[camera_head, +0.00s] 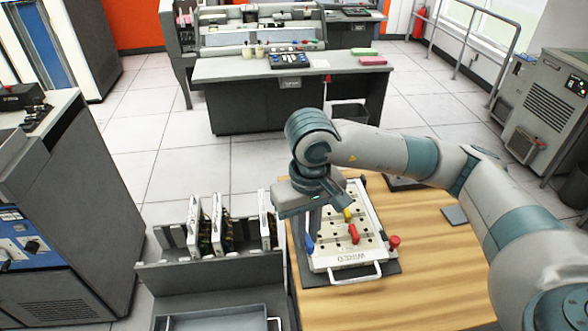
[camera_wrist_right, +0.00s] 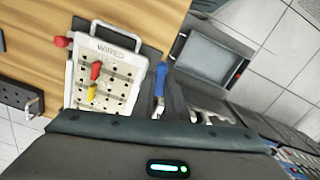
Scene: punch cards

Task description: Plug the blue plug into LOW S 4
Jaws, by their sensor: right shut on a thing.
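The blue plug (camera_head: 310,243) hangs from my right gripper (camera_head: 315,222) at the left edge of the white panel in the head view. In the right wrist view the blue plug (camera_wrist_right: 161,78) points past the panel's right side, with the gripper's fingertips (camera_wrist_right: 160,103) shut on its end. The white panel (camera_head: 345,262), marked WIRED, has rows of holes, a handle and lies on a dark base on the wooden table. A red plug (camera_head: 353,234) and a yellow plug (camera_head: 347,215) stand in it. The label LOW S 4 cannot be read. My left gripper is out of view.
Another red plug (camera_head: 394,242) is beside the panel on the right. A grey rack with upright cards (camera_head: 217,228) stands left of the wooden table (camera_head: 430,270). The table's right part is mostly clear, with a small dark plate (camera_head: 454,215).

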